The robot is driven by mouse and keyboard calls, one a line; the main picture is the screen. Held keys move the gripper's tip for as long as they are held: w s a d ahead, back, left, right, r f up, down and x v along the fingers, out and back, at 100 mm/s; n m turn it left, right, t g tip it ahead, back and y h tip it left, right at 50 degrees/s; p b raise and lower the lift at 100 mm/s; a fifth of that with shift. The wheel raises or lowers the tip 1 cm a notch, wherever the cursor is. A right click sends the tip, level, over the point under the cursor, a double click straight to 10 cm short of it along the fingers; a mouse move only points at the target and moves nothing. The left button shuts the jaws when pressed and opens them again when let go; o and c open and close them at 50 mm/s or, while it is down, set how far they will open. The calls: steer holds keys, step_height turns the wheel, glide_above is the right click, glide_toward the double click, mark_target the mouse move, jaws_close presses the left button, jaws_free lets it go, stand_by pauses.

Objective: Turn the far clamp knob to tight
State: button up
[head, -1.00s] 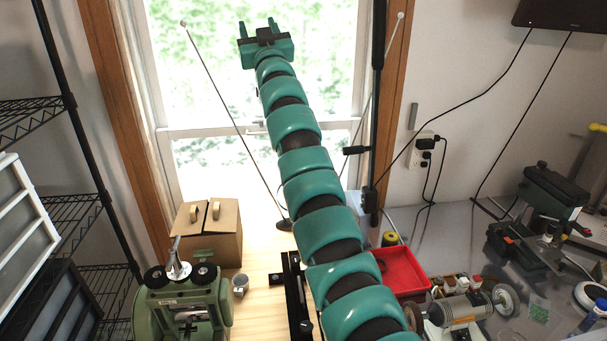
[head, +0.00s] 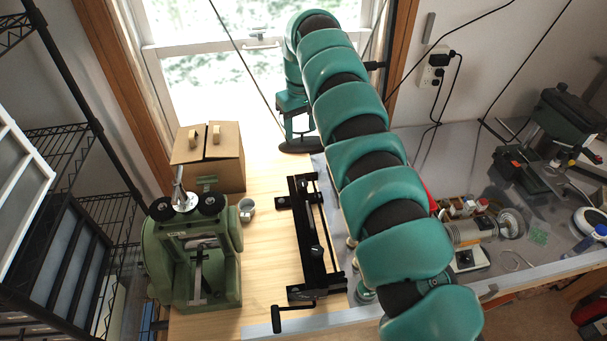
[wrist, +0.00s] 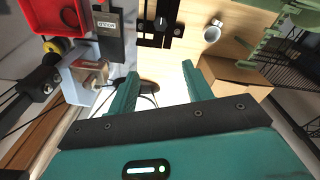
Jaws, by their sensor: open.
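A black clamp frame (head: 329,268) lies on the light wood bench, with a crank handle at its near end. A small dark far clamp knob (head: 303,187) seems to stand on its far end; a second knob (head: 317,250) is nearer. In the wrist view, a dark knob with a pale pointer mark (wrist: 162,22) shows on the frame at the top. My gripper (head: 298,133) hangs low beyond the frame's far end, partly hidden by my arm. In the wrist view, my gripper (wrist: 160,76) is open, its green fingers apart, empty and not touching the knob.
A cardboard box (head: 212,172), a grey mug (head: 246,209) and a green machine (head: 222,260) stand left of the clamp. A red tray (wrist: 68,14) is on the other side. A black lamp base (wrist: 140,101) is near my fingers. The window is behind.

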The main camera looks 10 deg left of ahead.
steer(key=s, duration=0.1)
steer(key=b, duration=0.5)
glide_above(303, 183)
step_height(303, 183, down, 6)
steer(key=shift+g, duration=0.3)
steer(key=shift+f+p, duration=2.7)
steer(key=shift+f, duration=3.2)
steer(key=shift+c, duration=0.2)
steer(key=c, duration=0.9)
